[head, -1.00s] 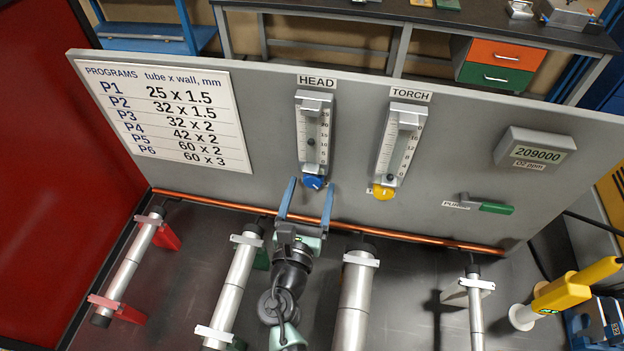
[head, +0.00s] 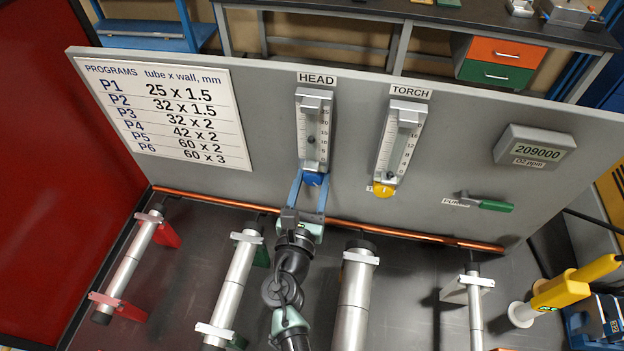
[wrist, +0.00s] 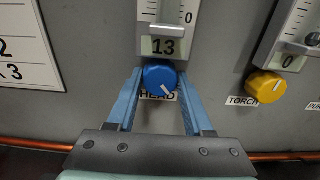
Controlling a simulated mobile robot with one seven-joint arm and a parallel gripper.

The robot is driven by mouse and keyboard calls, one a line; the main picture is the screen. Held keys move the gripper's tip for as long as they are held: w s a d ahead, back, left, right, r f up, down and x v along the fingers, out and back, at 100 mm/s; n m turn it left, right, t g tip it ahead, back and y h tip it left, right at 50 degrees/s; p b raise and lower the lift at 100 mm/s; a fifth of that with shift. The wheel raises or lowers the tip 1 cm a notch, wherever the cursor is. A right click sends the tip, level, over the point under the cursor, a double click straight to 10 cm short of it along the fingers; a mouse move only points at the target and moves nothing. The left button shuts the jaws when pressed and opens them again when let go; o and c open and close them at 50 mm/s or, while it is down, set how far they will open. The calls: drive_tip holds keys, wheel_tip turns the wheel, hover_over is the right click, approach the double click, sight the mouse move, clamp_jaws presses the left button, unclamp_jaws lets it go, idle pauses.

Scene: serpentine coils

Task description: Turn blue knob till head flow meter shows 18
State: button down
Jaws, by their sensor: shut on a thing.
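The blue knob (head: 313,179) sits at the foot of the head flow meter (head: 313,130) on the grey panel. In the wrist view the blue knob (wrist: 160,77) has a white mark pointing to the lower right. The meter's display (wrist: 163,46) there reads 13. My gripper (head: 311,182) is shut on the blue knob, with one blue finger on each side of it. The fingers (wrist: 160,80) also show in the wrist view, reaching up to the knob's sides. The float in the head meter's tube stands around the middle of the scale.
The torch flow meter (head: 399,145) with its yellow knob (head: 383,190) is to the right; its display reads 0 in the wrist view. A copper pipe (head: 360,229) runs along the panel's foot. Several metal tubes lie on the bench below. A green-handled purge lever (head: 495,206) is further right.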

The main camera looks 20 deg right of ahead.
drive_tip(key=shift+f+m+b, duration=0.1)
drive_tip(key=shift+m+b, duration=0.9)
drive_tip(key=shift+m, duration=0.2)
drive_tip(key=shift+m+b, duration=1.05)
drive_tip(key=shift+m, duration=0.75)
drive_tip(key=shift+c, duration=1.5)
unclamp_jaws()
drive_tip(key=shift+a, duration=0.1)
